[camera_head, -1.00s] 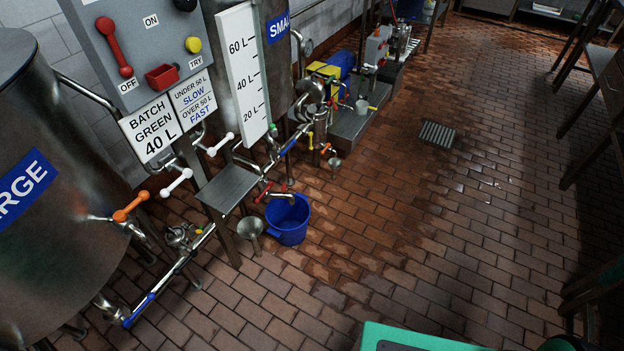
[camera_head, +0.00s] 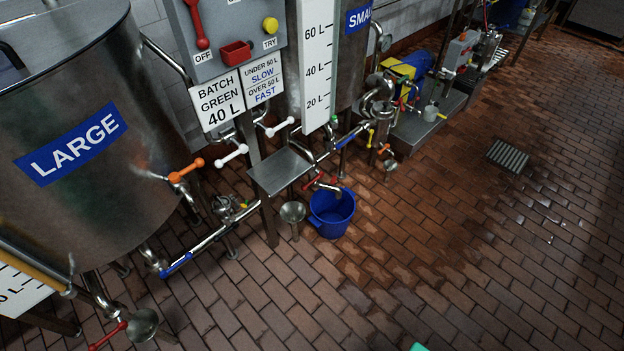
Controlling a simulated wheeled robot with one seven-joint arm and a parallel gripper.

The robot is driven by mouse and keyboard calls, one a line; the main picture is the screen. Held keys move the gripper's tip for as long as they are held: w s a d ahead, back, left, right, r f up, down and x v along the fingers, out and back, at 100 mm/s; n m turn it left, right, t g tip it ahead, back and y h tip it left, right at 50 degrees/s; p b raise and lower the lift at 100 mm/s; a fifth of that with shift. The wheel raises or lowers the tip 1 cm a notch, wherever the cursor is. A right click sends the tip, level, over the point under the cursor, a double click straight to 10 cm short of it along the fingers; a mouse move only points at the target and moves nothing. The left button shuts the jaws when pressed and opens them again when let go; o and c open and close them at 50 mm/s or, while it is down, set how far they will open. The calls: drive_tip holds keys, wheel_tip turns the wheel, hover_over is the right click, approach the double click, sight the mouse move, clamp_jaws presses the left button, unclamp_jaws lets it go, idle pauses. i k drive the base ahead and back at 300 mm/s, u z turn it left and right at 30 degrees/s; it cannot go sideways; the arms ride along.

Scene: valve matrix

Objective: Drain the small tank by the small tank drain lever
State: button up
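The small tank (camera_head: 351,60) is a steel tank at the top centre, with a blue label cut off at the frame's top and a white litre scale (camera_head: 318,75) in front. Below it, a small orange-red lever (camera_head: 385,148) sits above a small steel funnel (camera_head: 391,166). Another red lever (camera_head: 313,184) is on a spout above a blue bucket (camera_head: 332,213). No label shows which is the small tank drain lever, and I cannot read their exact angles.
The large tank (camera_head: 150,120) fills the left, with orange (camera_head: 186,171) and white (camera_head: 231,154) levers beside it and a red lever (camera_head: 108,337) low down. A steel shelf (camera_head: 281,171) and funnel (camera_head: 292,212) stand by the bucket. The brick floor (camera_head: 430,250) to the right is clear.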

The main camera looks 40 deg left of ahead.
sight(311, 182)
drive_tip(key=u, duration=0.05)
drive_tip(key=k, duration=0.75)
drive_tip(key=u, duration=2.1)
drive_tip(key=i, duration=1)
drive_tip(key=z, duration=0.45)
